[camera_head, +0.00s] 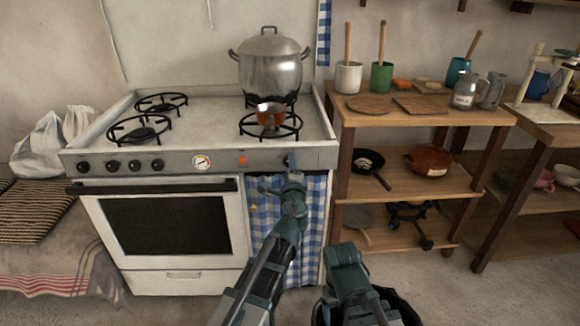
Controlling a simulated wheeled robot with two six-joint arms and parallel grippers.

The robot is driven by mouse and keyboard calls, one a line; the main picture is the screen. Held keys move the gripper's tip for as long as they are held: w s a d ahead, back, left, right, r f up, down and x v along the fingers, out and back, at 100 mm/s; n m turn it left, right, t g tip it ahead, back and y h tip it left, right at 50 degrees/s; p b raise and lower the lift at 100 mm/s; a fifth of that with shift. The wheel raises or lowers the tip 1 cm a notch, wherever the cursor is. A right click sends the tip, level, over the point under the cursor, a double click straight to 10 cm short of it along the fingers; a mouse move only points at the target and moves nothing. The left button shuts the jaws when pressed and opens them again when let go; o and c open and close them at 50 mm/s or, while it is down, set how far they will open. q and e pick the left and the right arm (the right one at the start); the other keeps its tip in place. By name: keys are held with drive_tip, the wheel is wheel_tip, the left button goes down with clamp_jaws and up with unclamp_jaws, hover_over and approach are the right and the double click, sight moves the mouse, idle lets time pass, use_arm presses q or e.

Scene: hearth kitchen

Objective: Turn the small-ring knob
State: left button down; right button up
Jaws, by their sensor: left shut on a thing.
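The white stove (220,174) has dark knobs along its front panel. Several of them, including one knob (135,165), sit on the left half of the panel. My left gripper (289,164) is at the right end of the panel. A small copper pot (270,116) stands on the front right ring (291,127), above this gripper. My right arm shows low in the middle, away from the stove, but I cannot see its gripper fingers.
A large lidded steel pot (272,68) stands on the back right ring. The left rings are empty. A blue checked curtain (312,215) hangs below my left gripper. A wooden shelf (425,112) with cups and pans stands close on the right.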

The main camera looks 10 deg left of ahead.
use_arm(q)
drive_tip(key=m, duration=0.6)
drive_tip(key=shift+s+m, duration=0.1)
drive_tip(key=shift+m, duration=0.3)
idle(0.3)
drive_tip(key=shift+c, duration=1.8)
unclamp_jaws()
